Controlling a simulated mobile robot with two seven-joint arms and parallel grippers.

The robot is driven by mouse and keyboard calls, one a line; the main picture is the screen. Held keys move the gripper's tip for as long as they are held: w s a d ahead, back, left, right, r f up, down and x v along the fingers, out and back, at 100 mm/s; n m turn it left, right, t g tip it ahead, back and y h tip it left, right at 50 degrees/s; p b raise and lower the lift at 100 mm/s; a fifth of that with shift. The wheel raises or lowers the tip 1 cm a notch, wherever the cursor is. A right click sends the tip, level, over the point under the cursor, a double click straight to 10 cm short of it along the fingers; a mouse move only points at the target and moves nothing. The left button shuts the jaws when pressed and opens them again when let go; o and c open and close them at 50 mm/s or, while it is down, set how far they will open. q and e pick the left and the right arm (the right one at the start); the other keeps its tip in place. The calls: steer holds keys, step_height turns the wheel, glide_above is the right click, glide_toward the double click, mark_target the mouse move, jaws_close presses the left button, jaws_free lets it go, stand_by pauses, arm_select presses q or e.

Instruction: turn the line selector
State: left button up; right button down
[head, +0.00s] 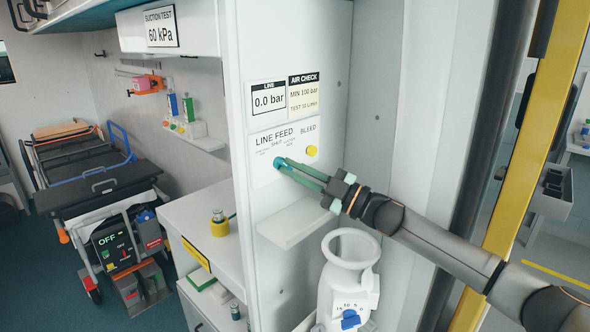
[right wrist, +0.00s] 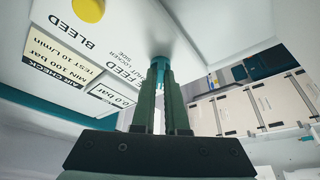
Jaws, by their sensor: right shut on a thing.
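The line selector (head: 279,163) is a small teal knob on the white panel, under the words LINE FEED. My right gripper (head: 283,166) reaches it from the right and is shut on it. In the right wrist view the two green fingers (right wrist: 160,95) have the teal selector (right wrist: 160,64) between their tips. The fingers hide much of the knob and part of its lettering, so I cannot tell its setting. The line display (head: 268,99) above reads 0.0 bar. My left gripper is not in view.
A yellow bleed button (head: 311,150) sits just right of the selector. A white shelf (head: 292,226) juts out below my fingers, and a white container (head: 350,250) stands lower right. A yellow post (head: 535,140) rises beyond my right arm. A stretcher (head: 90,165) stands at left.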

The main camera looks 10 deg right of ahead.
steer(key=shift+r, duration=0.1)
steer(key=c, duration=0.9)
jaws_free()
steer(key=shift+c, duration=0.2)
steer(key=r, duration=0.4)
steer(key=shift+s, duration=0.3)
steer(key=s+a+r, duration=0.3)
steer(key=s+r, duration=0.6)
steer(key=s, duration=0.4)
